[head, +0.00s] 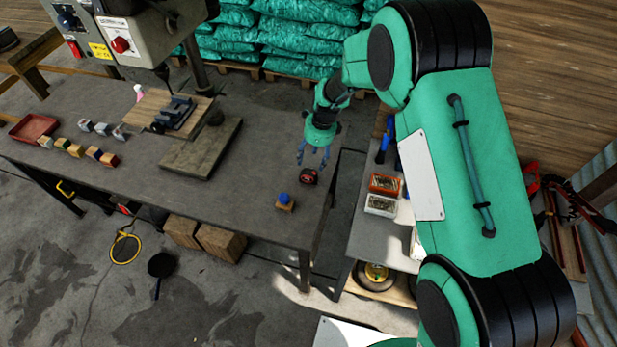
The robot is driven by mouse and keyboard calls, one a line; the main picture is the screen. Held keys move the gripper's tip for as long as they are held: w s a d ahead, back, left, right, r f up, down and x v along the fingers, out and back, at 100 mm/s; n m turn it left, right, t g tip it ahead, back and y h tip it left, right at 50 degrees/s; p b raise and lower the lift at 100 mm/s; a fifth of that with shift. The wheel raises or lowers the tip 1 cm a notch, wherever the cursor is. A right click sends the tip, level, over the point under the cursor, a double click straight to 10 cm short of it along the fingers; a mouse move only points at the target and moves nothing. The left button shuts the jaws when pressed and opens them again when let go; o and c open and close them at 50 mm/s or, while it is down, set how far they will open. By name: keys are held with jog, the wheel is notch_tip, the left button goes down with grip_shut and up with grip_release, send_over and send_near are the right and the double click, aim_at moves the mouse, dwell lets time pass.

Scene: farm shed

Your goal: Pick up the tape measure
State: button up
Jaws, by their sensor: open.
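The tape measure (309,177) is a small, dark, rounded thing with red on it. It sits on the grey workbench (240,215) near the bench's right edge. My gripper (313,163) is open, with its blue-grey fingers pointing down towards the tape measure. The fingertips appear just behind and above it in the head view. I cannot tell whether they touch it. Nothing shows between the fingers.
A small wooden block with a blue ball (285,201) stands in front of the tape measure. A drill press base (201,148) and several small blocks lie further left. The bench's middle is clear.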

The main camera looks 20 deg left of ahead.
aim_at(308, 173)
jog(key=shift+a+f+b, duration=0.2)
jog(key=shift+f, duration=1.15)
jog(key=shift+a+f+b, duration=0.15)
jog(key=shift+a+f, duration=0.05)
jog(key=shift+f, duration=1.15)
jog(key=shift+s+a+f+b, duration=0.1)
jog(key=shift+a+f+b, duration=0.1)
jog(key=shift+f, duration=0.65)
jog(key=shift+w+a+f+b, duration=0.1)
jog(key=shift+f+b, duration=0.15)
jog(key=shift+f, duration=0.65)
jog(key=shift+s+a+f+b, duration=0.1)
jog(key=shift+f+b, duration=0.1)
jog(key=shift+f, duration=0.65)
jog(key=shift+c, duration=0.5)
jog(key=c, duration=1.4)
jog(key=shift+r, duration=0.1)
